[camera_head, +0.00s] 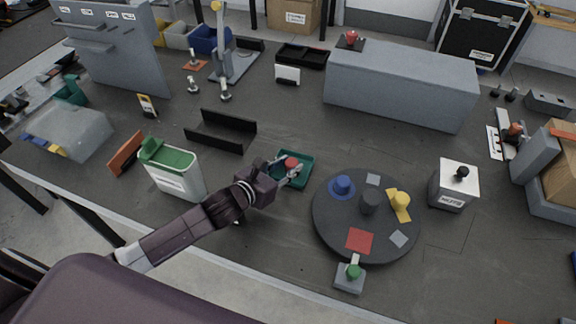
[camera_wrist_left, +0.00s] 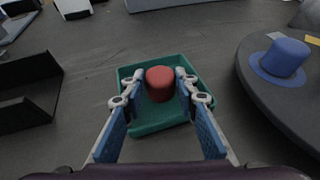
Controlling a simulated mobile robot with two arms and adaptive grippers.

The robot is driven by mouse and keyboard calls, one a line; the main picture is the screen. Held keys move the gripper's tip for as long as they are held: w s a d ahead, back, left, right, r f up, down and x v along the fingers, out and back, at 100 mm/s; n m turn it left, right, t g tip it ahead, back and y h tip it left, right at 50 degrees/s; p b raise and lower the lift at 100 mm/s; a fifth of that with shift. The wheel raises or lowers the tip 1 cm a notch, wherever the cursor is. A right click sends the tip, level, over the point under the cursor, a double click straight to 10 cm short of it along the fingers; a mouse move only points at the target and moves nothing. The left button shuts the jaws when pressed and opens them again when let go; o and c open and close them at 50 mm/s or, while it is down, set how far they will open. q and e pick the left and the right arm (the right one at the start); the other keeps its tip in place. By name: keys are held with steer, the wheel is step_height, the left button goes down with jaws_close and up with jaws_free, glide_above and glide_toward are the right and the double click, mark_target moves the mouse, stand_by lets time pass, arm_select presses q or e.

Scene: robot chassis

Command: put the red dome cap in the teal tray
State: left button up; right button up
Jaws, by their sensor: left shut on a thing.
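The red dome cap (camera_head: 291,163) is between the fingers of my left gripper (camera_head: 286,172). The cap also shows in the left wrist view (camera_wrist_left: 160,83), with a fingertip of the left gripper (camera_wrist_left: 160,88) on each side of it. The left gripper is shut on the cap. The teal tray (camera_head: 304,178) is on the table under the cap; its rim also shows in the left wrist view (camera_wrist_left: 163,130). The cap is over the inside of the tray; I cannot tell whether it touches the tray floor. My right gripper is not in view.
A dark round turntable (camera_head: 330,236) stands right of the tray, with a blue hat-shaped cap (camera_head: 342,186), a yellow cap (camera_head: 400,200) and a red square (camera_head: 360,240). A white bin with a green top (camera_head: 178,182) is left. A black channel (camera_head: 222,131) lies behind.

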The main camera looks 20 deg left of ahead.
arm_select(q)
steer(key=shift+f, duration=0.15)
steer(key=o, duration=0.9)
steer(key=shift+o, duration=0.2)
steer(key=shift+s+r, duration=0.2)
steer(key=v, duration=1.1)
steer(key=shift+s+a+r, duration=0.1)
steer(key=shift+s+r, duration=0.1)
steer(key=shift+s, duration=0.1)
